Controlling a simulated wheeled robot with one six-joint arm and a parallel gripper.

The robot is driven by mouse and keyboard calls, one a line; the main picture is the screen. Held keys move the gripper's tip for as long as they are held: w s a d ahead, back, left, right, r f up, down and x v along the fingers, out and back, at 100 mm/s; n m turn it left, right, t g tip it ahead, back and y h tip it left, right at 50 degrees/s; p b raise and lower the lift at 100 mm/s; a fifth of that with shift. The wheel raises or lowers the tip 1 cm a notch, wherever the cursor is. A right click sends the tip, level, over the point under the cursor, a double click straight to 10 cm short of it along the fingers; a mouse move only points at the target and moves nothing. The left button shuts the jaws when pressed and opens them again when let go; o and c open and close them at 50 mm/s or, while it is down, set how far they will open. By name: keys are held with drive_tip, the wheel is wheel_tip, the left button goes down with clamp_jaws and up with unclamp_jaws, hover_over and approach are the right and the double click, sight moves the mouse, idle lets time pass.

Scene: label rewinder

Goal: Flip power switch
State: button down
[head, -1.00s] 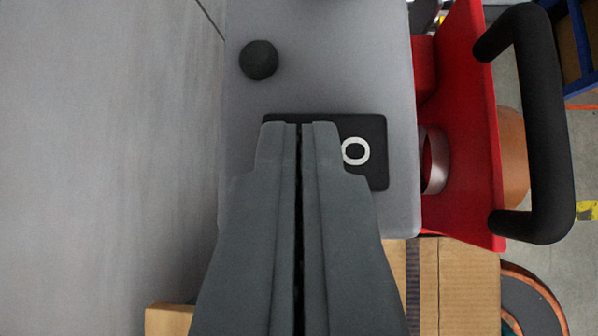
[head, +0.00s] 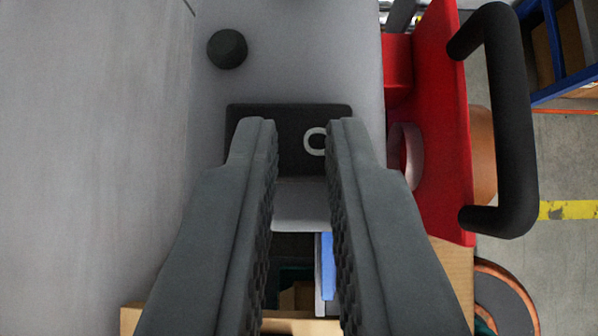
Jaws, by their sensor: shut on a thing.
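The power switch (head: 300,150) is a flat black rectangle with a white ring-shaped "O" mark on its right half. It sits on the grey machine housing in the upper middle of the head view. My gripper (head: 303,122) has its two dark grey fingers spread apart, and its tips overlap the switch in the picture. Part of the switch, with the "O" mark, shows between the fingers. I see nothing held between them. I cannot tell whether the tips touch the switch. The finger bodies hide the switch's lower corners.
A round black knob (head: 227,49) stands on the housing (head: 300,60) at upper left. A red panel (head: 440,130) with a black handle (head: 515,125) stands to the right. A cardboard box (head: 452,275) with things inside lies below.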

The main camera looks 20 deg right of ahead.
drive_tip(key=shift+f, duration=0.35)
drive_tip(key=v, duration=1.8)
drive_tip(key=shift+d, duration=0.15)
drive_tip(key=shift+w, duration=0.15)
drive_tip(key=w+d, duration=0.1)
drive_tip(key=w, duration=0.1)
drive_tip(key=w+d+f, duration=0.1)
drive_tip(key=w+d, duration=0.1)
drive_tip(key=shift+w+d, duration=0.15)
drive_tip(key=shift+d, duration=0.15)
drive_tip(key=x, duration=0.9)
drive_tip(key=shift+w+d+f, duration=0.15)
drive_tip(key=shift+w+f, duration=0.05)
drive_tip(key=shift+w, duration=0.2)
wheel_tip(320, 180, down, 2)
drive_tip(key=shift+w+f, duration=0.1)
drive_tip(key=shift+w+a+f, duration=0.1)
drive_tip(key=shift+a+f, duration=0.1)
drive_tip(key=shift+f, duration=0.75)
